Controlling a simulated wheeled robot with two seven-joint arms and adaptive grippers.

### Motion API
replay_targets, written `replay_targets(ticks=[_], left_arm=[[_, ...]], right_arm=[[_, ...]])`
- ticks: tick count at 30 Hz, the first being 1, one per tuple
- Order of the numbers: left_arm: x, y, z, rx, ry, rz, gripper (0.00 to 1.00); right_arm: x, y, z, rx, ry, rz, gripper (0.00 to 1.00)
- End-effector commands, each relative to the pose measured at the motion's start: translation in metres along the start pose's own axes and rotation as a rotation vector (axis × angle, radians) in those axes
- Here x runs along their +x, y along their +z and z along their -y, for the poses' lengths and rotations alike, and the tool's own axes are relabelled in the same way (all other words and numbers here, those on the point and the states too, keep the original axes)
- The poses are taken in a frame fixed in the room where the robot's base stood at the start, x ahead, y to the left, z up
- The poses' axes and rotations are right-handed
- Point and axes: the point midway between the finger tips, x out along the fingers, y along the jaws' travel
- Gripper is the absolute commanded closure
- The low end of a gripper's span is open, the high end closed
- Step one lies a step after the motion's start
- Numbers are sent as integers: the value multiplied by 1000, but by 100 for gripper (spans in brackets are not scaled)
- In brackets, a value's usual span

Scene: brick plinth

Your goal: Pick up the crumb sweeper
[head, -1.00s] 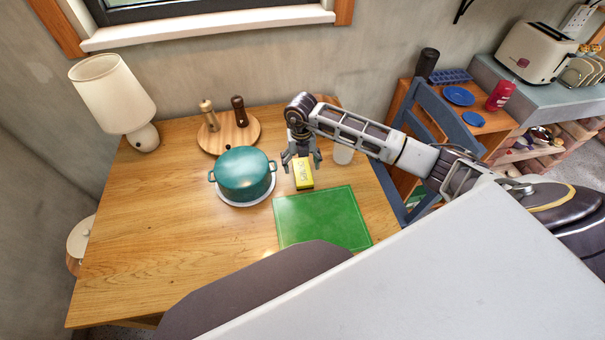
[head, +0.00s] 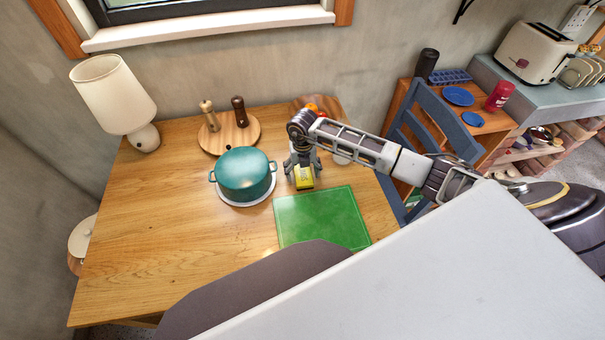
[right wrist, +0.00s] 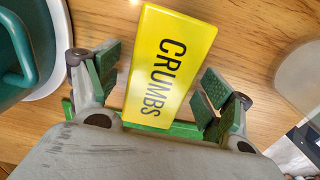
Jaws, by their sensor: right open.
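The crumb sweeper is a yellow block (head: 304,178) lying on the wooden table between the teal pot and the green mat. In the right wrist view the yellow sweeper (right wrist: 171,64) shows the word CRUMBS. My right gripper (head: 303,176) is over it, with its fingers down at either side. In the wrist view the right gripper's green finger pads (right wrist: 162,88) are apart, one on each side of the sweeper, with gaps between pads and sweeper. My left gripper is in no view.
The teal pot (head: 244,174) stands on a white trivet (head: 240,204) close left of the gripper. The green mat (head: 321,219) lies in front. A pale cup (head: 341,158) is close right. A round board (head: 245,138) with two mills is behind.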

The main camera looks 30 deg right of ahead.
Motion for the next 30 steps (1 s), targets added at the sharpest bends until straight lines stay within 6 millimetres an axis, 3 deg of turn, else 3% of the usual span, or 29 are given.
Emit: replay_targets(ticks=[9, 22, 30], left_arm=[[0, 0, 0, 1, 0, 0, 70], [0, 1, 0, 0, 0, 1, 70], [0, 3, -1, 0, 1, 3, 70]], right_arm=[[0, 0, 0, 0, 0, 0, 20], [0, 0, 0, 0, 0, 0, 73], [-2, 0, 0, 0, 1, 1, 73]])
